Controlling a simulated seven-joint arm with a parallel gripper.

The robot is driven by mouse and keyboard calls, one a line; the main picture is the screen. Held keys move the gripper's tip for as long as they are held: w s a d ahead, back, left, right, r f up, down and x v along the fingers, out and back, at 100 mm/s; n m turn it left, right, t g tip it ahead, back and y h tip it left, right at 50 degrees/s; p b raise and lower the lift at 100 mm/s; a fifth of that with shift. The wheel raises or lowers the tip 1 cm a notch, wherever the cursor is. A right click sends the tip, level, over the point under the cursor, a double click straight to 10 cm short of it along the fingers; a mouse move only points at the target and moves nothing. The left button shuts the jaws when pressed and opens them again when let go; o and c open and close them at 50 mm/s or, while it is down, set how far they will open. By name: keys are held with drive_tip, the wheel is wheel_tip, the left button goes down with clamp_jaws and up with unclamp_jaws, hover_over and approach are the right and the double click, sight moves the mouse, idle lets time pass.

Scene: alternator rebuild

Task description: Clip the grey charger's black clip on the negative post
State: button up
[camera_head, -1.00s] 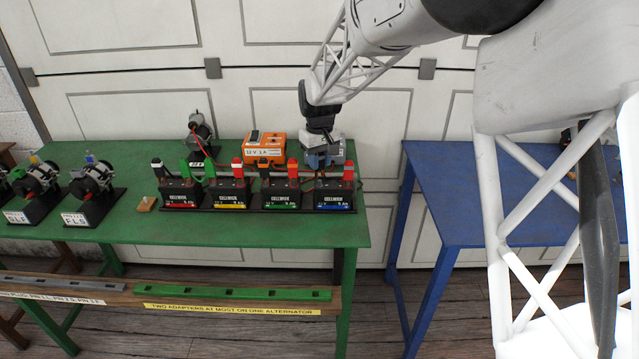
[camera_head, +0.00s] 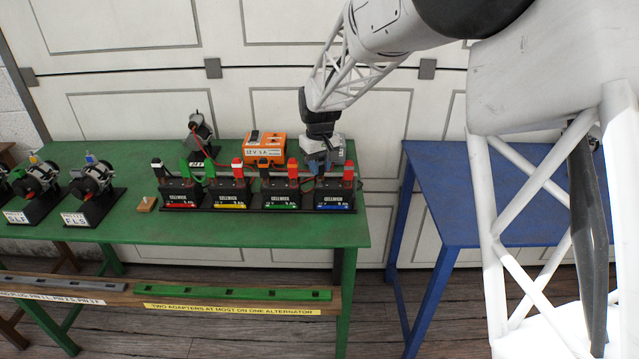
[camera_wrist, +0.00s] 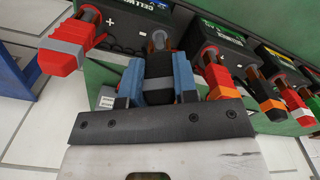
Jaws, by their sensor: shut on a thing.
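My gripper (camera_wrist: 158,80) has blue fingers shut on a black clip (camera_wrist: 158,68). In the head view my gripper (camera_head: 316,164) is over the left side of the blue-striped battery (camera_head: 334,195), the rightmost in the row. In the wrist view a copper-coloured post (camera_wrist: 158,42) stands right at the clip's far end. I cannot tell whether the clip's jaws are around it. A red clip (camera_head: 348,171) is at this battery's other post, marked plus; it also shows in the wrist view (camera_wrist: 68,45). The grey charger (camera_head: 337,150) is behind my gripper, partly hidden.
The green-striped battery (camera_head: 282,195) stands close by, with a red clip (camera_head: 293,168) near my gripper. An orange charger (camera_head: 264,148) sits behind the row. Alternators (camera_head: 93,182) stand at the left of the green table (camera_head: 260,232). A blue table (camera_head: 455,190) is to the right.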

drive_tip(key=shift+f, duration=0.35)
drive_tip(key=o, duration=0.8)
drive_tip(key=shift+r, duration=4.2)
